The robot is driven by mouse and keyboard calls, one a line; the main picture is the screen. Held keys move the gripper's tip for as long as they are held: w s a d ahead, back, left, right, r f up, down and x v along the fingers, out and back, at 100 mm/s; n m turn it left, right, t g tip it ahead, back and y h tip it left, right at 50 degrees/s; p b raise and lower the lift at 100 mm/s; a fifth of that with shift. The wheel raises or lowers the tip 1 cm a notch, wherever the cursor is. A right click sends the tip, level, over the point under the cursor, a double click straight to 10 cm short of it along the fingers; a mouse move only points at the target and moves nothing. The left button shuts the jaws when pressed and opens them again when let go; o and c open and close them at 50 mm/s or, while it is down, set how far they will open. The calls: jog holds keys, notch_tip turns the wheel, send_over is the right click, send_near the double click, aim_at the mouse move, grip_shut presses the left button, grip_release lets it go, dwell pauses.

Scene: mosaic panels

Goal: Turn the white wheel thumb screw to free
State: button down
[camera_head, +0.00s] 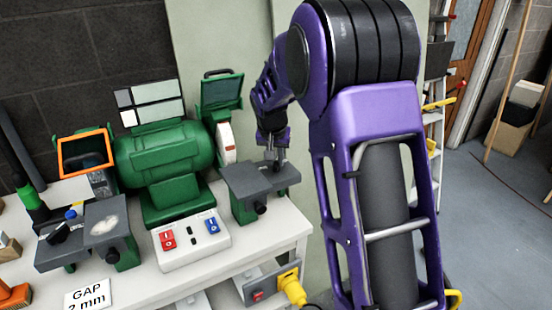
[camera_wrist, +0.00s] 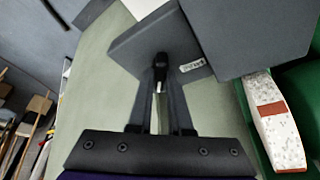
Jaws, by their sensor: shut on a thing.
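The white wheel (camera_head: 225,142) is at the right end of the green bench grinder. It shows at the right of the wrist view, white with a reddish-brown patch (camera_wrist: 271,109). Beside it is a dark grey tool rest (camera_head: 255,180). My gripper (camera_head: 270,154) points down at the rest's right-hand plate. In the wrist view my gripper (camera_wrist: 160,88) is shut on a small black thumb screw (camera_wrist: 160,64) on the grey plate (camera_wrist: 137,47). A small white label (camera_wrist: 192,66) lies just right of the screw; I cannot read it. In the head view my gripper hides the screw.
The green grinder (camera_head: 165,150) stands behind a white switch box (camera_head: 191,240). A second tool rest (camera_head: 107,220) is at left, near a "GAP 2 mm" card (camera_head: 88,296). A black knob (camera_head: 260,208) is below the right rest. A yellow plug (camera_head: 291,287) hangs at the bench front.

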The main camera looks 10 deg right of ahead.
jog(key=n, duration=0.1)
jog(key=n+y+p, duration=0.1)
jog(key=n, duration=0.2)
jog(key=shift+d+r+y, duration=0.1)
jog(key=shift+d+y, duration=0.15)
jog(key=shift+y, duration=0.05)
jog(key=n+y+p, duration=0.1)
jog(key=n, duration=0.1)
jog(key=n+p, duration=0.1)
jog(key=n, duration=0.1)
jog(key=shift+d+n+y, duration=0.1)
jog(key=shift+n+y, duration=0.3)
jog(key=n, duration=0.2)
jog(key=n+g+y+p, duration=0.1)
jog(key=n, duration=0.1)
jog(key=shift+w+y, duration=0.1)
jog(key=shift+y, duration=0.2)
jog(key=shift+n+g+p, duration=0.6)
jog(key=shift+n+p, duration=0.1)
jog(key=shift+n, duration=1.2)
jog(key=shift+y, duration=0.3)
jog(key=c, duration=0.8)
grip_release()
jog(key=shift+c, duration=0.2)
